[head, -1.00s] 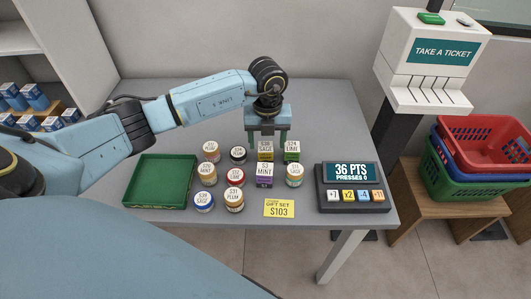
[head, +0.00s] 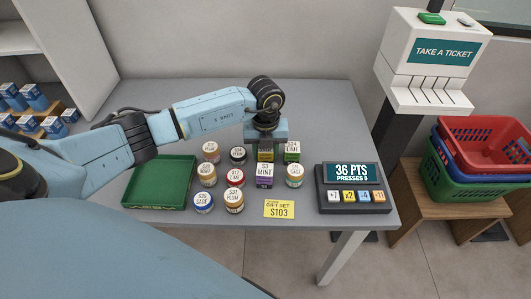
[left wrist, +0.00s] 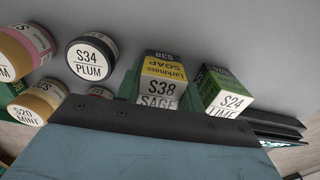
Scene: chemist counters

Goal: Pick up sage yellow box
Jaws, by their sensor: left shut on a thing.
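The sage yellow box (head: 264,156) stands upright on the grey table in the back row, partly hidden by my gripper in the head view. In the left wrist view the box (left wrist: 163,68) shows the labels "S38 SAGE" and "Larkness SOAP". My left gripper (head: 266,148) is over the box, pointing down, with its fingers shut on the box's sides. I cannot see a gap under the box. My right gripper is not in view.
A green-labelled lime box (head: 292,150) is close on the right and a plum jar (head: 238,155) on the left. A purple mint box (head: 264,176) stands in front. A green tray (head: 158,204) lies left. A points display (head: 352,187) stands right.

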